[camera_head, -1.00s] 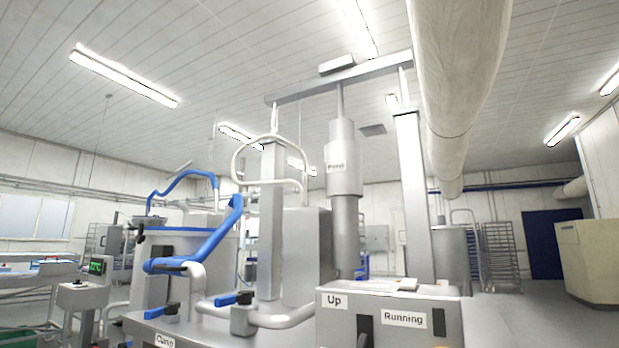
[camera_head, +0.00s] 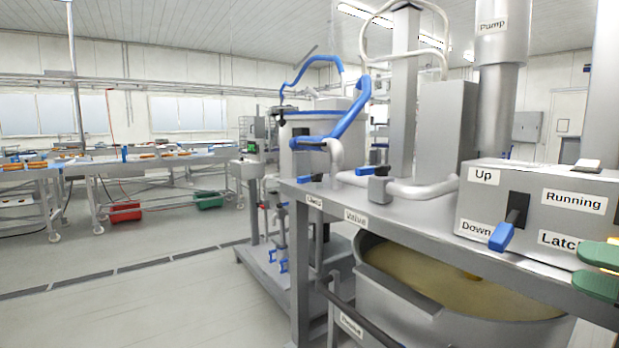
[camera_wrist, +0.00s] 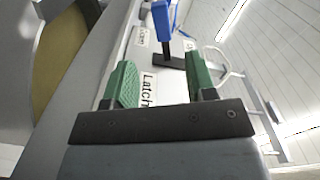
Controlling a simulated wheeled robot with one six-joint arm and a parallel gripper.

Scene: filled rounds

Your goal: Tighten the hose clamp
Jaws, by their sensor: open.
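The blue hose (camera_head: 350,124) arches over the steel tank and comes down to a white pipe on the bench. A small blue handle (camera_head: 305,178) stands above the label "Clamp" (camera_head: 314,200) at the bench's left end; the clamp's band cannot be made out. Another blue handle (camera_head: 366,171) is fixed on a grey valve body to its right. My gripper (camera_head: 600,270) shows its green fingers at the right edge, beside the "Latch" label and well right of the clamp handle. In the wrist view my gripper (camera_wrist: 160,85) is open and empty, facing the control box.
The control box (camera_head: 555,205) has a blue-ended lever (camera_head: 506,231) between "Up" and "Down"; the lever also shows in the wrist view (camera_wrist: 162,20). A round vat (camera_head: 400,310) of yellowish contents stands under the bench (camera_head: 410,225). Open floor (camera_head: 170,300) lies left.

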